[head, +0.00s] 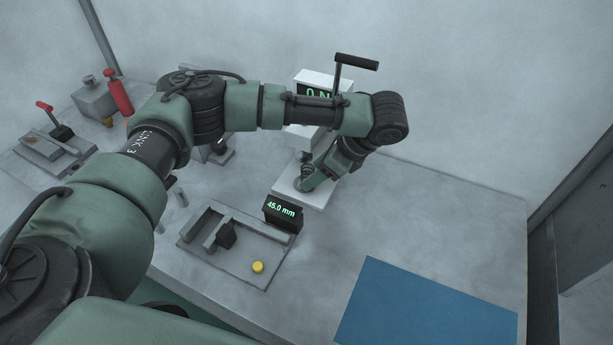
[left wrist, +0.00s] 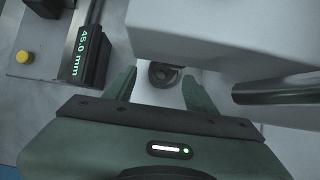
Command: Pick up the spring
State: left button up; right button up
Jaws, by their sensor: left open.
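The spring (head: 307,169) is a small dark coil standing on the white base plate of the force tester (head: 318,197). In the left wrist view the spring (left wrist: 163,74) shows as a dark ring between the tips of my two fingers, and part of it is hidden. My left gripper (head: 309,184) reaches down to the plate at the spring. Its fingers (left wrist: 159,76) are apart, with a gap on both sides of the spring. I cannot tell whether either finger touches it. My right gripper is not in view.
The tester has a black T-handle (head: 357,62) and a "0 N" display (head: 316,90). A gauge reading "45.0 mm" (head: 282,212) stands by a grey fixture with a yellow button (head: 257,267). A blue mat (head: 425,310) lies front right. The right table area is clear.

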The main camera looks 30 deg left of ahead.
pick_arm(q)
jog(key=x, duration=0.4)
jog(key=shift+d+f, duration=0.1)
jog(key=shift+f, duration=0.15)
jog(key=c, duration=1.2)
grip_shut()
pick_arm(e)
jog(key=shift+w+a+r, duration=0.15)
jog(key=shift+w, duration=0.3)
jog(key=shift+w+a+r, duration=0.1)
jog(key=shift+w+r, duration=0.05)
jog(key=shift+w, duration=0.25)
